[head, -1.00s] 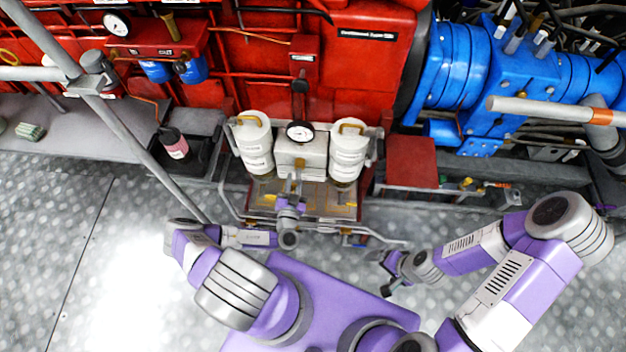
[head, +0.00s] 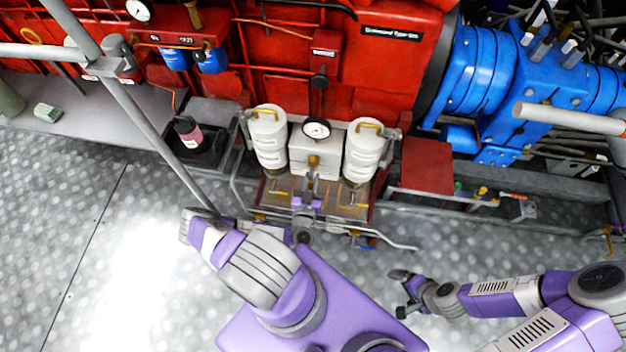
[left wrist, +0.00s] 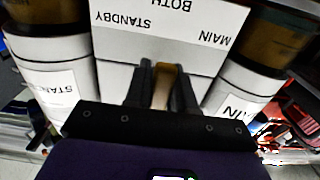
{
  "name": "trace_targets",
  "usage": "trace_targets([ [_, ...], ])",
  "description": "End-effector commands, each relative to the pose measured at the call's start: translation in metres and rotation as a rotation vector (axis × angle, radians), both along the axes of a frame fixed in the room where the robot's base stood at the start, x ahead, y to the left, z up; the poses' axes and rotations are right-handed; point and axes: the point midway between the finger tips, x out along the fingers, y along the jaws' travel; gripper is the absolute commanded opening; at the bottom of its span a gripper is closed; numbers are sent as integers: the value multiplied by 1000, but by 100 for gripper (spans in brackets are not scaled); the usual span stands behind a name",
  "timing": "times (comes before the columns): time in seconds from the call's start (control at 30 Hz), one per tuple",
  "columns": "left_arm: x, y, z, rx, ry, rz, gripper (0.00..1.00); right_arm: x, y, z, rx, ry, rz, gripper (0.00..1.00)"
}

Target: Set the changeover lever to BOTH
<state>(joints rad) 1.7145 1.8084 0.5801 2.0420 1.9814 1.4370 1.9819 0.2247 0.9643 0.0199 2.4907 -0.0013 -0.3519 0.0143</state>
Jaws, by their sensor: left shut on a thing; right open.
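The changeover lever is a short brass-coloured handle (head: 314,160) on the front of the white box (head: 300,150) between two white canisters. In the left wrist view the lever (left wrist: 164,85) stands between the dark fingers of my left gripper (left wrist: 163,85). My left gripper (head: 312,178) is shut on it. Upside-down labels on the white plate (left wrist: 190,45) read STANDBY at left, BOTH at the top middle and MAIN at right. The lever sits near the middle, below BOTH. Its pivot is hidden. My right gripper (head: 398,292) is open and empty above the floor.
White canisters (head: 269,140) and (head: 363,152) flank the box closely, with a gauge (head: 316,128) above it. A grey pipe rail (head: 400,245) runs in front. A diagonal grey pole (head: 150,130) stands at left. The floor at right is clear.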

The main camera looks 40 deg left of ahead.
Motion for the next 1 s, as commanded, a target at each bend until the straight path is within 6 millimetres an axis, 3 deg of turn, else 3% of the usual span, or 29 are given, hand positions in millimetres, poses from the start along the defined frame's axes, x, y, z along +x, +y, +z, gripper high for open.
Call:
trace_targets([
  [0.07,0,0,0,-2,1,1,0,0,0,0,0,0,0,100],
  [0.1,0,0,0,-1,2,1,27,0,0,0,0,0,0,100],
  [0.23,0,0,0,-1,2,1,45,0,0,0,0,0,0,100],
  [0.57,-4,-2,0,0,2,1,45,0,0,1,0,0,0,100],
  [1.0,-59,-34,0,-1,3,2,45,0,0,13,0,0,0,100],
])
